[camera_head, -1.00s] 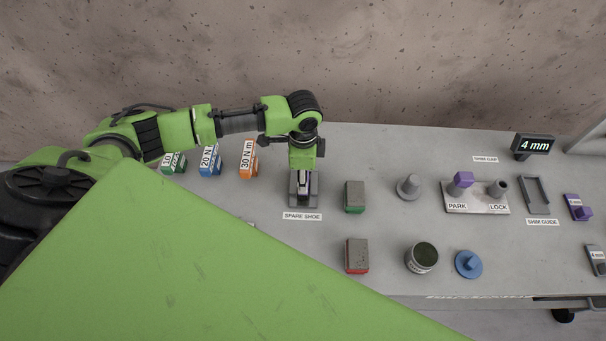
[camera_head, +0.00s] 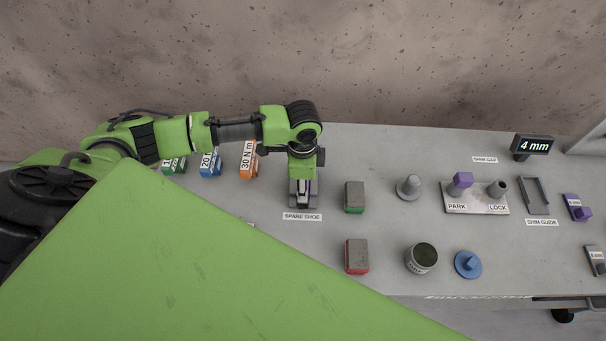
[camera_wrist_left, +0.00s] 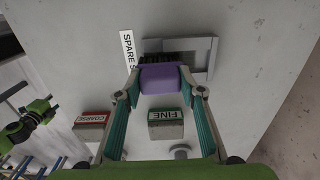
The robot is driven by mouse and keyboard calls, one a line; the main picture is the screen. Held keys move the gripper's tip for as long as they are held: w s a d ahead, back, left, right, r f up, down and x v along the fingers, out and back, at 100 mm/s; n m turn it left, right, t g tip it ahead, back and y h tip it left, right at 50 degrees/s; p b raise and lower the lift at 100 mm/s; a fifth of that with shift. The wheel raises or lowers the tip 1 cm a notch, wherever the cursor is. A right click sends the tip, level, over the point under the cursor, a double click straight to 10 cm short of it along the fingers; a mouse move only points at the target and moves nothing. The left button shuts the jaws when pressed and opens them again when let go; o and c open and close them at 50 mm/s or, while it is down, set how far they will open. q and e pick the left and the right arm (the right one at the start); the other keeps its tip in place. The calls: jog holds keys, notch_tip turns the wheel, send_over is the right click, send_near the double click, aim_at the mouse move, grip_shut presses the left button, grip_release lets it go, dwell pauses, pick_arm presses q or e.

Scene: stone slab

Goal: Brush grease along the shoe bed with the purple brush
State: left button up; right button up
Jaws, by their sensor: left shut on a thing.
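My left gripper (camera_wrist_left: 162,88) is shut on the purple brush (camera_wrist_left: 160,78), bristles pointing away from the wrist. The dark bristles lie over the grey tray-like spare shoe (camera_wrist_left: 209,55), which is beside the "SPARE SHOE" label. I cannot tell whether they touch its bed. In the head view, the left gripper (camera_head: 303,181) is above the spare shoe (camera_head: 303,205), and the arm hides most of the brush. No grease can be made out on the bed. My right gripper is not clearly visible.
A dark-filled pot (camera_head: 421,258), a blue disc (camera_head: 467,264), green-based (camera_head: 355,197) and red-based (camera_head: 357,256) blocks stand to the right. Torque-labelled boxes (camera_head: 210,164) are left. A PARK/LOCK plate (camera_head: 477,207) is farther right. My green body part covers the lower left.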

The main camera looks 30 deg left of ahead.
dwell(0.5)
pick_arm(q)
jog(key=shift+w+a, duration=0.3)
jog(key=shift+w, duration=0.25)
jog(key=shift+w+a, duration=0.25)
jog(key=shift+w, duration=0.25)
jog(key=shift+s, duration=0.1)
jog(key=shift+s+d, duration=0.3)
jog(key=shift+s, duration=0.25)
jog(key=shift+s+d, duration=0.25)
jog(key=shift+s, duration=0.25)
jog(key=shift+w, duration=0.1)
jog(key=shift+w+a, duration=0.3)
jog(key=shift+w, duration=0.2)
jog(key=shift+w+a, duration=0.25)
jog(key=shift+w, duration=0.25)
jog(key=shift+s, duration=0.1)
jog(key=shift+s+d, duration=0.3)
jog(key=shift+s, duration=0.2)
jog(key=shift+s+d, duration=0.25)
jog(key=shift+s, duration=0.2)
